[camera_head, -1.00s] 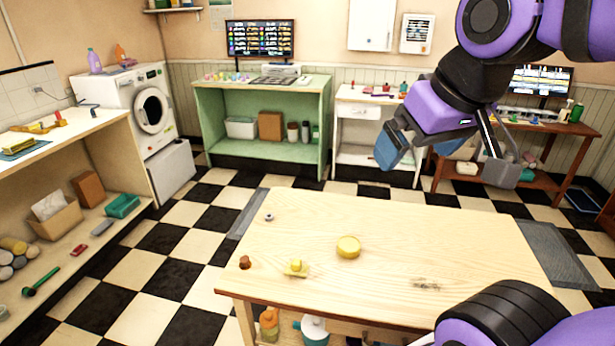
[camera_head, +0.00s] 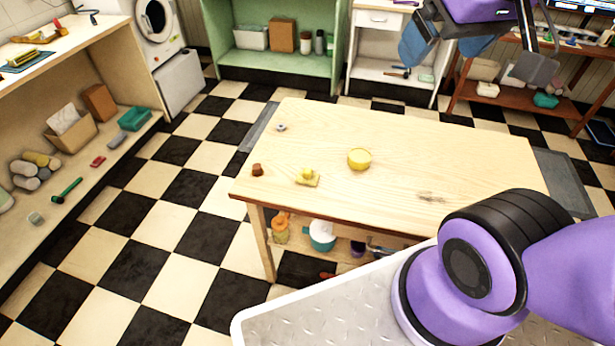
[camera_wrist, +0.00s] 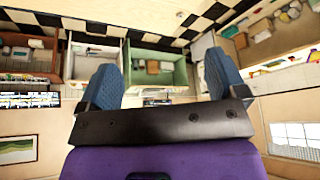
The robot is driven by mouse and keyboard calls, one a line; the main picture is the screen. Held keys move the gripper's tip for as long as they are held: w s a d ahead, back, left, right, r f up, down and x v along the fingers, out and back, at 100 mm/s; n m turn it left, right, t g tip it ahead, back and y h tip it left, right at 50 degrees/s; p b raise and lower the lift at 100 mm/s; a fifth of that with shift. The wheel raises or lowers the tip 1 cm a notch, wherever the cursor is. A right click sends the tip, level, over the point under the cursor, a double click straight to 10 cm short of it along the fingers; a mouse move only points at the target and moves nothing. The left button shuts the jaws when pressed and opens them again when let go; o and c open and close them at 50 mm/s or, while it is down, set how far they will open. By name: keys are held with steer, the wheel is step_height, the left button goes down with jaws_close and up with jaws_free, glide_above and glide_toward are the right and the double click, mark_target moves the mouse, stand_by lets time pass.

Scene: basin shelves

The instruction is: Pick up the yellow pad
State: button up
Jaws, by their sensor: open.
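On the wooden table (camera_head: 400,135) a small flat yellow piece with a yellow lump on top (camera_head: 307,177) lies near the front edge. A round yellow bowl-like thing (camera_head: 359,159) sits to its right and a little behind. I cannot tell for sure which one is the pad. A yellowish flat stack (camera_head: 22,59) also lies on the left counter. My gripper (camera_head: 478,58) is open and empty at the upper right, high up and far from these things. In the wrist view its two blue fingers (camera_wrist: 161,82) are wide apart with nothing between them.
A brown lump (camera_head: 257,169) and a small grey ring (camera_head: 281,127) are on the table's left part. Bottles stand on the shelf below. The left counter (camera_head: 75,28) and the green shelf unit (camera_head: 340,62) border the checkered floor. The table's right half is mostly clear.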

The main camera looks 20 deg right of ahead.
steer(key=shift+w, duration=0.2)
steer(key=c, duration=0.3)
steer(key=shift+m+g+y, duration=0.4)
steer(key=shift+m+g, duration=0.3)
steer(key=shift+m, duration=0.2)
steer(key=w+f, duration=0.1)
steer(key=w, duration=0.2)
steer(key=w+a+f, duration=0.1)
steer(key=w, duration=0.3)
steer(key=w+f, duration=0.1)
steer(key=w, duration=0.3)
steer(key=shift+a+f, duration=0.3)
steer(key=shift+f, duration=0.05)
steer(key=shift+c, duration=1.1)
steer(key=m+g, duration=0.4)
steer(key=m, duration=0.1)
glide_above(308, 169)
step_height(308, 169, down, 35)
steer(key=shift+h, duration=0.4)
steer(key=f, duration=0.5)
steer(key=shift+w+f, duration=0.3)
steer(key=shift+s+f, duration=0.15)
steer(key=shift+f, duration=1.2)
steer(key=shift+s+f, duration=0.1)
steer(key=shift+f, duration=1.2)
